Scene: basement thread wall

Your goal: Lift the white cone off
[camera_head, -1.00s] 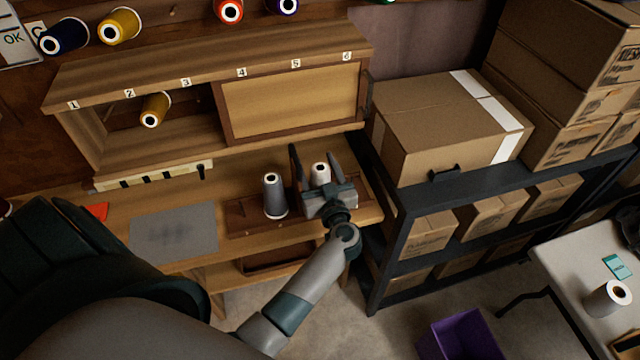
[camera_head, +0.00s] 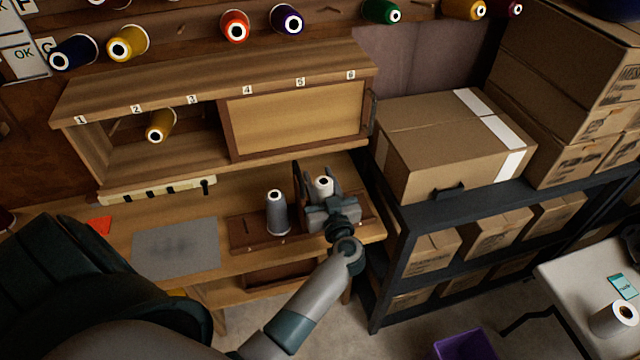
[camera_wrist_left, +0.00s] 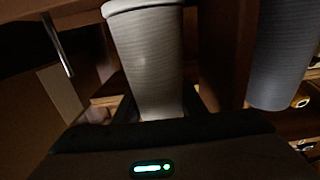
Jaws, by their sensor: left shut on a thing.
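The white cone (camera_head: 324,184) stands upright at the right end of the workbench, over a brown wooden strip (camera_head: 243,236). My left gripper (camera_head: 317,180) is shut on it, with a finger on either side; the gripper body hides the cone's lower part in the head view. In the left wrist view the white cone (camera_wrist_left: 150,60) rises between the fingers, pale and ribbed. I cannot tell whether its base touches the strip. A grey cone (camera_head: 277,213) stands just left of it and also shows in the left wrist view (camera_wrist_left: 283,55). My right gripper is not in view.
A numbered wooden cubby (camera_head: 210,75) with a sliding panel stands behind the bench. A dark shelf rack (camera_head: 410,215) with cartons is close on the right. A grey mat (camera_head: 175,248) lies to the left.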

